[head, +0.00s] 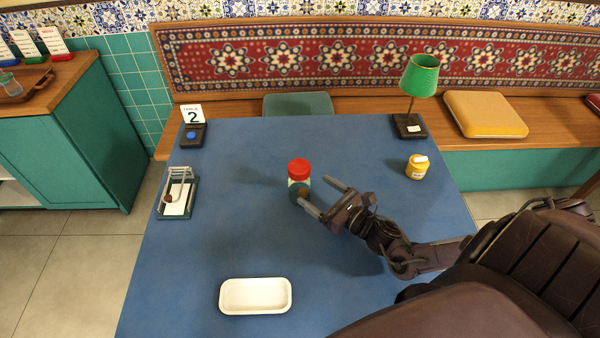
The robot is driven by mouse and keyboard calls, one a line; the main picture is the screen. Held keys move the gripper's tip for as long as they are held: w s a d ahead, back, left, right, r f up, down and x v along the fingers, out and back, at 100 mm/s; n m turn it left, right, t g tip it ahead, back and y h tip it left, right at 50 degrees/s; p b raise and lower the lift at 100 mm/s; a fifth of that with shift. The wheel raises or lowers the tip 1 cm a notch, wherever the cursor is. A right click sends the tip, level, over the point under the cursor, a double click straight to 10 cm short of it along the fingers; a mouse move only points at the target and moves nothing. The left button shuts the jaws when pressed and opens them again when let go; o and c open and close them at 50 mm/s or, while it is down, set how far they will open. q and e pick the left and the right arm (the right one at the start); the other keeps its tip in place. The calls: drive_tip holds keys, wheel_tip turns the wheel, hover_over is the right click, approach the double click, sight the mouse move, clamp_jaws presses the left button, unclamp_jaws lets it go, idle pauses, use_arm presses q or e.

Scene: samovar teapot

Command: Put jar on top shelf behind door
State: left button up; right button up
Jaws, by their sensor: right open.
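A jar (299,173) with a red lid and a pale, dark-based body stands upright near the middle of the blue table. My right gripper (326,197) is open just to the right of the jar, its fingers pointing to the upper left. One fingertip overlaps the jar's lower right side in the picture; I cannot tell whether it touches. The other finger is apart from the jar. My left gripper is out of view. A teal cabinet (75,150) stands at the left; its open front shows a pale inside at the picture's edge.
On the table (215,240) are a white dish (255,296), a yellow jar (417,167), a green lamp (419,78), a table-number stand (193,120) and a small holder (178,193). The table's left middle is clear. A bench (350,108) runs behind.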

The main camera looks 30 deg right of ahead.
sight(308, 185)
drive_tip(key=shift+w+a+r, duration=0.15)
drive_tip(key=shift+w+a, duration=0.05)
drive_tip(key=shift+w, duration=0.25)
drive_tip(key=shift+w+a+r, duration=0.1)
drive_tip(key=shift+w+a, duration=0.1)
drive_tip(key=shift+w, duration=0.2)
drive_tip(key=p+x, duration=0.1)
drive_tip(key=x, duration=0.3)
drive_tip(key=shift+w+f, duration=0.1)
drive_tip(key=shift+w, duration=0.2)
drive_tip(key=shift+w+a, duration=0.1)
drive_tip(key=shift+w, duration=0.15)
drive_tip(key=c, duration=1)
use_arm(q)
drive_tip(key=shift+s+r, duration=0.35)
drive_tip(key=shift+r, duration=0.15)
use_arm(e)
drive_tip(key=c, duration=0.3)
